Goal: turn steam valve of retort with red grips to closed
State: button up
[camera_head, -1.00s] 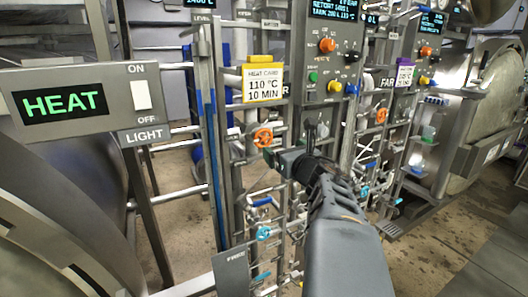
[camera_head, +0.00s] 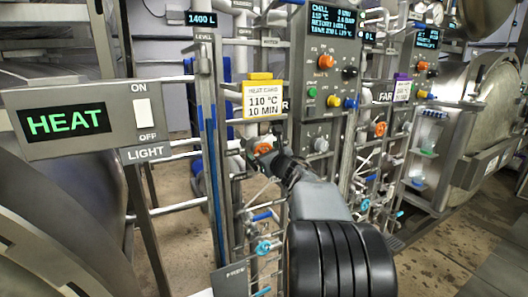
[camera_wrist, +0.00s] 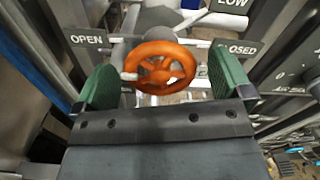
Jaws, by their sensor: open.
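An orange valve handwheel (camera_wrist: 160,67) faces my wrist camera, between a plate marked OPEN (camera_wrist: 87,40) on the left and one marked CLOSED (camera_wrist: 236,49) on the right. A small pale stub (camera_wrist: 129,76) at the wheel's left rim is on the OPEN side. My gripper (camera_wrist: 164,84) is open, with one green pad on each side of the wheel and a visible gap to each. In the head view the same wheel (camera_head: 262,149) is partly hidden behind my gripper (camera_head: 272,158). No red grips can be made out.
A yellow heat card (camera_head: 263,99) hangs above the wheel. A control panel (camera_head: 325,120) with coloured knobs is to its right. A second orange wheel (camera_head: 380,129) sits farther right, and a blue wheel (camera_head: 263,247) lower down. Pipes and rails crowd the area.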

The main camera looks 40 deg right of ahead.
jog(key=shift+w, duration=0.5)
jog(key=shift+c, duration=0.2)
jog(key=c, duration=0.9)
jog(key=shift+d, duration=0.1)
